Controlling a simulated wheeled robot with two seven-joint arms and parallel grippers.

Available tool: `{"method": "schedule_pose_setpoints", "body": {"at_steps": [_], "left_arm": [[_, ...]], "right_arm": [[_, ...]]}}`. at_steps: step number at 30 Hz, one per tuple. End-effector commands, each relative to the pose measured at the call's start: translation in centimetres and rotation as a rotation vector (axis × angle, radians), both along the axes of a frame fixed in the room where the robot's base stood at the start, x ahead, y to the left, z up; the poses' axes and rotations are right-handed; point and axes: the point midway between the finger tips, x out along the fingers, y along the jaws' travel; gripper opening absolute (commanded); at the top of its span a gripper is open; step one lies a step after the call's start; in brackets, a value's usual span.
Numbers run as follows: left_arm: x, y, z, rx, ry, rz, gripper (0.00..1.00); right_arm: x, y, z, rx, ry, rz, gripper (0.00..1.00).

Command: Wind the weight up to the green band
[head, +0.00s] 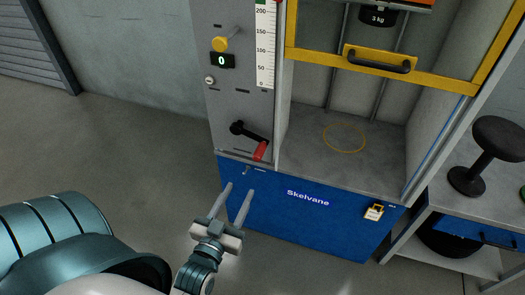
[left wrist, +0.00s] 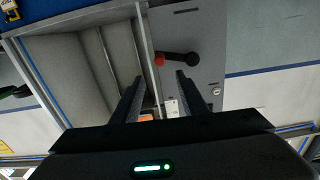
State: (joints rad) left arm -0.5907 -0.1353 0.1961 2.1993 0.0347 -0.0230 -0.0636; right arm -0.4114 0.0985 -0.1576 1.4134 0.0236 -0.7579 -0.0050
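The crank (head: 248,138) sits low on the machine's grey front panel, with a black arm and a red end (head: 260,151). It also shows in the left wrist view (left wrist: 178,58), beyond my fingertips. The black weight (head: 378,17), marked 3 kg, hangs at the top of the bay, partly cut off by the frame. The white scale (head: 265,45) is visible from 0 to about 200; no green band shows on this part. My left gripper (head: 240,187) is open and empty, just below and apart from the crank. It also shows in the left wrist view (left wrist: 159,78). My right gripper is out of view.
A yellow-framed guard with a black handle (head: 380,62) crosses the bay's upper front. A yellow knob (head: 220,44) and a display reading 0 (head: 222,61) are above the crank. A padlock (head: 374,212) hangs on the blue base. A black stool-like object (head: 490,150) stands at right. Open floor lies left.

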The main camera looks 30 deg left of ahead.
Motion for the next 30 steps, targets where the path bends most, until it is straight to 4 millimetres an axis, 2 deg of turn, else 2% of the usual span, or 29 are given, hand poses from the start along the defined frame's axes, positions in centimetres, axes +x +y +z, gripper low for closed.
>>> {"method": "schedule_pose_setpoints", "body": {"at_steps": [8,14,20,30], "left_arm": [[0.4,0.1,0.0,0.000,0.000,-0.001,0.40],[1.9,0.4,0.0,0.000,-0.001,-0.002,0.40],[4.6,1.0,0.1,0.000,-0.001,-0.001,0.40],[10.3,2.4,0.1,-0.001,-0.002,-0.001,0.40]], "right_arm": [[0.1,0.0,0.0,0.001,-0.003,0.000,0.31],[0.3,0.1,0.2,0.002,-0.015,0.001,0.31],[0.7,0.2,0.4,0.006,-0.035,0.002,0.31],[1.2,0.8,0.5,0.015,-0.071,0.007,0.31]]}}
